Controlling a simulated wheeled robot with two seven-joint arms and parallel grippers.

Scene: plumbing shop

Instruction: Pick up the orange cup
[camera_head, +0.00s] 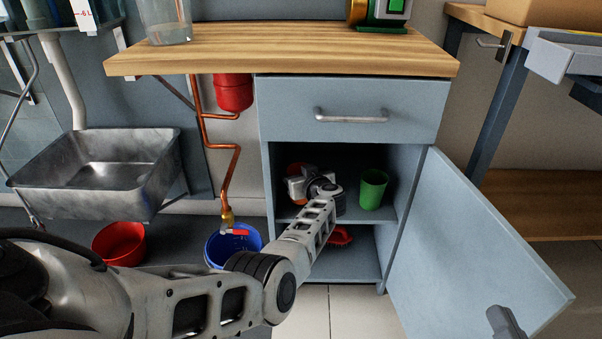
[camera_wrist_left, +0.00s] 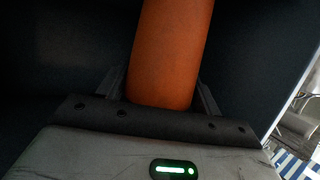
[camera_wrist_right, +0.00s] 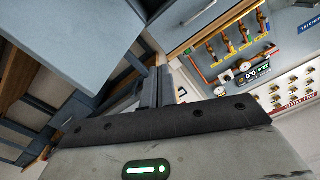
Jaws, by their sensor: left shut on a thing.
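The orange cup (camera_wrist_left: 170,50) stands between the two fingers of my left gripper (camera_wrist_left: 160,92) in the left wrist view. The fingers are shut on its sides. In the head view my left arm reaches into the open cabinet, and only a small part of the orange cup (camera_head: 294,168) shows behind my left gripper (camera_head: 298,186). The cup is on or just above the upper shelf; I cannot tell which. My right gripper (camera_wrist_right: 160,88) has its fingers together and empty, away from the cabinet interior. Its tip (camera_head: 504,322) shows at the lower right of the head view.
A green cup (camera_head: 373,188) stands on the same shelf, right of my left wrist. A red brush (camera_head: 340,237) lies below. The cabinet door (camera_head: 475,245) is swung open to the right. A blue bucket (camera_head: 222,252) and red basin (camera_head: 119,243) are on the left.

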